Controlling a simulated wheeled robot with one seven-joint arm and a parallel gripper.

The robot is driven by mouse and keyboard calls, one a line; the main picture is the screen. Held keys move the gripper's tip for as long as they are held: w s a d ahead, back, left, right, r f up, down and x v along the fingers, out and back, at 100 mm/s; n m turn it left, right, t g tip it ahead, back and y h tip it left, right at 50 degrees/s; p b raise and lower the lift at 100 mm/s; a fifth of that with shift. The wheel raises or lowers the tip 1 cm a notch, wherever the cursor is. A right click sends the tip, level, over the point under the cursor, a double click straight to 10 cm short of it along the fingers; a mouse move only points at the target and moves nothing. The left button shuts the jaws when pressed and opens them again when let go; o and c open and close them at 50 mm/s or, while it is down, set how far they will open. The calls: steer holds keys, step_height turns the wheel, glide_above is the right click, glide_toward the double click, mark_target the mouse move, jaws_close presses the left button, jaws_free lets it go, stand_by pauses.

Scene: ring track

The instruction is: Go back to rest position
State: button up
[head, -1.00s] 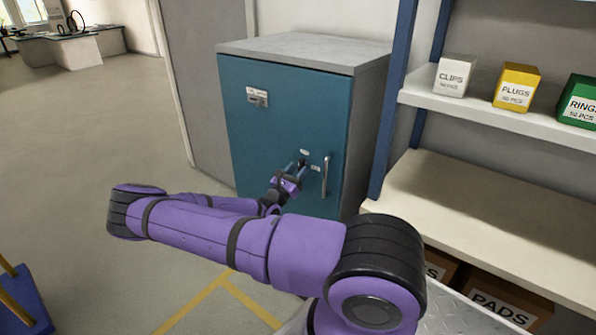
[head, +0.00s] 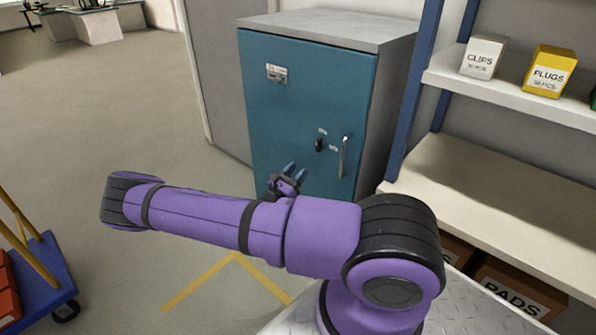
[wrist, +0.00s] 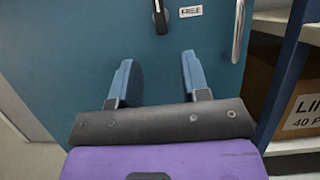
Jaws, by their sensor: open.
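My gripper (head: 294,172) is at the end of my purple arm, in front of the teal cabinet (head: 290,110). In the wrist view my gripper (wrist: 157,82) shows two blue fingers spread apart with nothing between them. The cabinet door (wrist: 90,40) fills the background there. A small black latch (head: 319,145) and a silver vertical handle (head: 344,156) are on the door, which looks shut. In the wrist view the latch (wrist: 160,16) lies beyond the fingers, apart from them, and the handle (wrist: 238,30) is at the upper right.
A blue trolley (head: 45,275) is at lower left. Open floor (head: 110,110) lies left of the cabinet.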

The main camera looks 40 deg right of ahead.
steer(key=shift+r, duration=0.1)
stand_by(0.3)
steer(key=s+a+r+m+g+y, duration=0.35)
steer(key=a+r+m+y, duration=0.4)
steer(key=r, duration=0.45)
steer(key=s+a+r+m+g+y, duration=0.2)
steer(key=s+a+r+m+y, duration=0.3)
steer(key=a+r+m+y, duration=0.5)
steer(key=s+a+r+m+t+y, duration=0.1)
steer(key=s+a+r+t+y, duration=0.1)
steer(key=s+r, duration=0.6)
steer(key=s+a+r+t+y, duration=0.3)
steer(key=s+a+r+t, duration=0.2)
steer(key=r, duration=0.7)
steer(key=shift+s+a+r+m+t, duration=0.2)
steer(key=shift+s+a+m+t, duration=0.15)
steer(key=shift+s+t, duration=0.95)
steer(key=shift+s+d+g, duration=0.1)
steer(key=shift+s+g, duration=0.2)
steer(key=shift+g, duration=0.15)
